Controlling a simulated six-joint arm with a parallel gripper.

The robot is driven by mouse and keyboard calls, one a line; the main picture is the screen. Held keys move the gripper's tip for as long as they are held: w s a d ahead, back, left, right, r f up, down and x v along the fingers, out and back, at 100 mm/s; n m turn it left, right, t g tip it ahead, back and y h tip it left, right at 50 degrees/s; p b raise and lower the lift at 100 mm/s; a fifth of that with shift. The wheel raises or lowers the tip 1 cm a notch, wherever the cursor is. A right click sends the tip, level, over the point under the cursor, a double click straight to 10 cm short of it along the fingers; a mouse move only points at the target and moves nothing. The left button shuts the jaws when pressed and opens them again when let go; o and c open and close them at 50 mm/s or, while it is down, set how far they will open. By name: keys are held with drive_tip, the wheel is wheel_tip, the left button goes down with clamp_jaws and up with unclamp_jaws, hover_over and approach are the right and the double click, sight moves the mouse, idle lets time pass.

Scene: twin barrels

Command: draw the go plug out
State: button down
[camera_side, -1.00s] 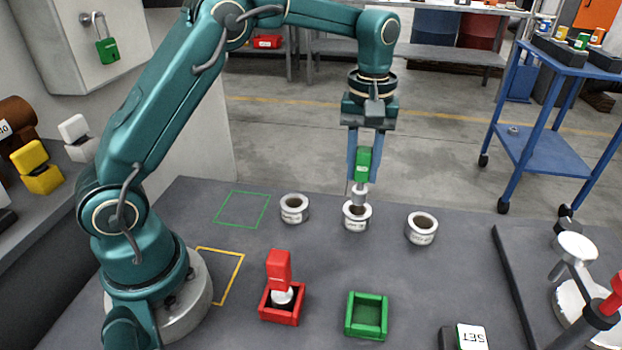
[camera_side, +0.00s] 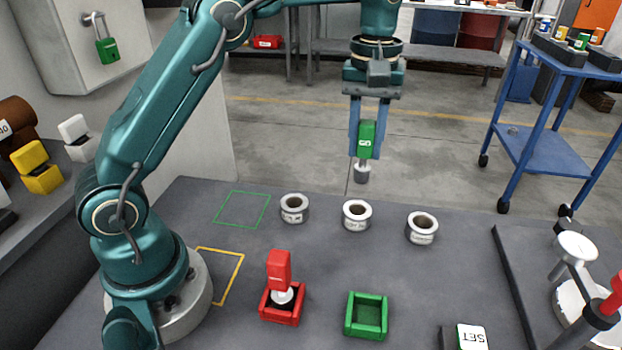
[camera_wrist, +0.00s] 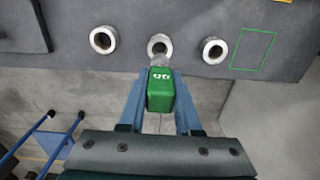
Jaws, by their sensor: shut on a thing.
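The go plug (camera_side: 366,140) has a green handle with light lettering and a grey cylindrical end below. My gripper (camera_side: 367,135) is shut on its green handle and holds it upright in the air, above and apart from the middle ring-shaped socket (camera_side: 357,215). That socket's dark hole shows empty. In the wrist view the plug's green handle (camera_wrist: 161,90) sits between my gripper's blue fingers (camera_wrist: 160,95), and the middle socket (camera_wrist: 160,46) lies just beyond it.
Similar open sockets stand left (camera_side: 294,208) and right (camera_side: 422,228) of the middle one. A red tray (camera_side: 281,317) holds a red-handled plug (camera_side: 279,270). A green tray (camera_side: 366,316) stands empty. A green outline (camera_side: 242,209) marks bare table at the back left.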

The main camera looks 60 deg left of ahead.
drive_tip(key=shift+r, duration=1.15)
drive_tip(key=shift+a+r, duration=0.15)
drive_tip(key=shift+r, duration=0.1)
drive_tip(key=s+a+m, duration=0.3)
drive_tip(key=s+m, duration=0.5)
drive_tip(key=s, duration=0.2)
drive_tip(key=shift+f+m, duration=0.15)
drive_tip(key=shift+m, duration=0.15)
